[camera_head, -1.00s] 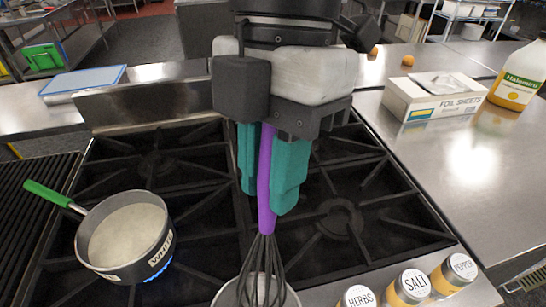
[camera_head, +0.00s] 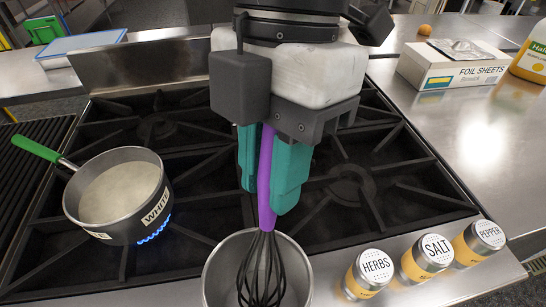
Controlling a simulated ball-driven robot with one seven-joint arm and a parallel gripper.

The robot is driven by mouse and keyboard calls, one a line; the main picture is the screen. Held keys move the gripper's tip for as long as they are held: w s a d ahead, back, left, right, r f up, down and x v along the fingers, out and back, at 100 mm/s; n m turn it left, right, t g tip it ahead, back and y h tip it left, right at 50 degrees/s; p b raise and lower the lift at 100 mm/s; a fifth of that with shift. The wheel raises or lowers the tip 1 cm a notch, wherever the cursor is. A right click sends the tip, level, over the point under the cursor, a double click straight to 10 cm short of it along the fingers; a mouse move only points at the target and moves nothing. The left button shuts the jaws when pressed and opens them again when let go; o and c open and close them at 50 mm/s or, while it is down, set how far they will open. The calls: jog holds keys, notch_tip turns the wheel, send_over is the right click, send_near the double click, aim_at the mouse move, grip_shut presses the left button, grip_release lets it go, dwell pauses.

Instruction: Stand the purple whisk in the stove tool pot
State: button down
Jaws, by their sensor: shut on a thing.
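The purple whisk (camera_head: 265,180) hangs upright with its dark wire head (camera_head: 262,272) pointing down. My gripper (camera_head: 270,175) is shut on its purple handle, with a teal finger on each side. The wire head is over and seems inside the mouth of a round metal pot (camera_head: 214,275) at the bottom middle, at the stove's front edge. Whether the wires touch the pot is not clear, and the pot's lower part is cut off by the frame.
A pan (camera_head: 120,200) marked WHITE with a green handle stands left over a blue flame. Herbs (camera_head: 368,275), salt (camera_head: 428,258) and pepper (camera_head: 480,243) jars line the stove's front right. A foil sheets box (camera_head: 455,66) and a yellow bottle (camera_head: 535,58) stand on the right counter.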

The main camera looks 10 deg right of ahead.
jog(key=c, duration=0.8)
grip_release()
jog(key=shift+c, duration=0.2)
